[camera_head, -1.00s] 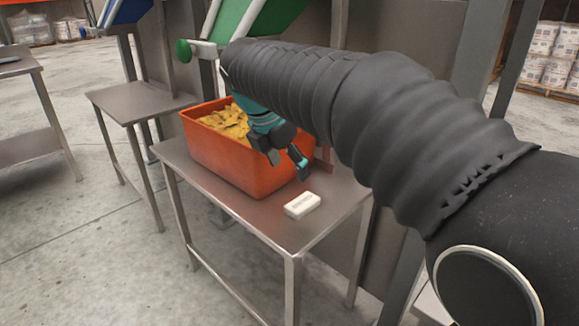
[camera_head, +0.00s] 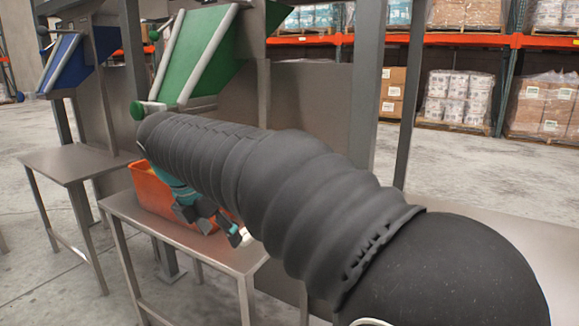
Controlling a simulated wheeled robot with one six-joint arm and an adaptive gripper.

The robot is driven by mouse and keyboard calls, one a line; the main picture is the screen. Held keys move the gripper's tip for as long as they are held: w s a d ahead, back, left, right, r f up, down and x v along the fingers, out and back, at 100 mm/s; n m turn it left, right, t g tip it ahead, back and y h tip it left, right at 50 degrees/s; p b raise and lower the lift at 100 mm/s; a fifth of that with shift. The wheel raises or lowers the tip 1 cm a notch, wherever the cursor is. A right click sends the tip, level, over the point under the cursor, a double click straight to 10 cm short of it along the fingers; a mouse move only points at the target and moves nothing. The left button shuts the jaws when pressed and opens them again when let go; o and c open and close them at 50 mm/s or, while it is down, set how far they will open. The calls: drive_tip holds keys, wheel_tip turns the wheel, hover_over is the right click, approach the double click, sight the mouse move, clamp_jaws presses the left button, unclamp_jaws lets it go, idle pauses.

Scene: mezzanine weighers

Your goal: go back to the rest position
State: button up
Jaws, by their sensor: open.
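My gripper (camera_head: 222,230) is teal and dark grey, with its two fingers apart and nothing seen between them. It hangs at the end of my black-sleeved arm, by the right end of the orange bin (camera_head: 153,193). My arm hides most of the bin and its contents. A small white block (camera_head: 248,235) shows partly just right of the fingers, above the steel table (camera_head: 215,250). I cannot tell whether the fingers touch the bin or the block.
A green chute (camera_head: 205,50) stands behind the bin, and a blue chute (camera_head: 62,62) is farther left. An empty steel table (camera_head: 70,163) is at left. Grey posts (camera_head: 372,90) rise behind my arm. Pallet racks with loads (camera_head: 455,98) are at the back right.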

drive_tip(key=s+d+f+m+g+y, duration=0.15)
drive_tip(key=s+d+f+m, duration=0.3)
drive_tip(key=f+m, duration=0.65)
drive_tip(key=s+d+m+t, duration=0.1)
drive_tip(key=s+d+m, duration=0.7)
drive_tip(key=d, duration=0.4)
drive_tip(key=s+d+m+t, duration=0.2)
drive_tip(key=s+d+m, duration=0.6)
drive_tip(key=d+m, duration=0.2)
drive_tip(key=shift+s+d+m+y, duration=0.35)
drive_tip(key=shift+d+m, duration=0.05)
drive_tip(key=shift+d, duration=0.95)
drive_tip(key=shift+r, duration=0.1)
